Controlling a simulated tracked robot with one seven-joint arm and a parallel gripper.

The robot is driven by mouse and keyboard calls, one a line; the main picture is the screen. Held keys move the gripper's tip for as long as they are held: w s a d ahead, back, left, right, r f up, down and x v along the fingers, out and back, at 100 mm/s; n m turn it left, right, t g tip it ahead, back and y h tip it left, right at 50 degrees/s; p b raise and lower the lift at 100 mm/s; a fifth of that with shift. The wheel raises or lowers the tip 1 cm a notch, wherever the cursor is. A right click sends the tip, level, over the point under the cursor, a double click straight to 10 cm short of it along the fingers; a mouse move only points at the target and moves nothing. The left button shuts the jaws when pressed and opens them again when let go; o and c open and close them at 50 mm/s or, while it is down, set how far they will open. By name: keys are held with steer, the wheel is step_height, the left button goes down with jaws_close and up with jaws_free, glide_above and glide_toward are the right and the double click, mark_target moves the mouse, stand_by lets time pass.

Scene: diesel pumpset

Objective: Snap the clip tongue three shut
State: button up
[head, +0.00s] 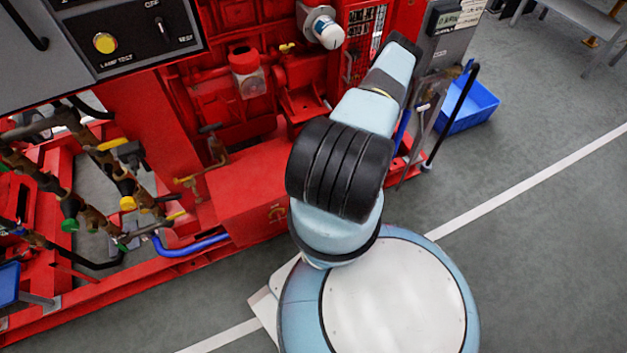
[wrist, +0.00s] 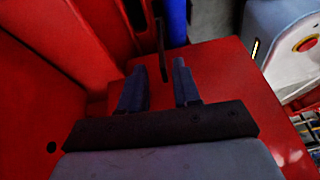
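In the wrist view my gripper (wrist: 160,82) has its two dark fingers apart, with a clear gap between them and nothing held. A thin dark upright strip (wrist: 162,50) stands just beyond the fingertips, in line with the gap, against the red metal. It may be the clip tongue, but I cannot tell which clip it is or whether it is shut. It looks apart from both fingers. In the head view my arm reaches away over the red pumpset (head: 255,190), and my gripper is hidden behind it.
In the wrist view a blue cylinder (wrist: 175,22) stands behind the strip, and a grey box with a red button (wrist: 306,44) is at right. Red walls lie close at left. In the head view a blue crate (head: 472,108) sits on the floor. Open floor lies at right.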

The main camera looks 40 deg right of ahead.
steer(key=shift+c, duration=0.5)
jaws_close()
steer(key=shift+w, duration=0.15)
stand_by(0.7)
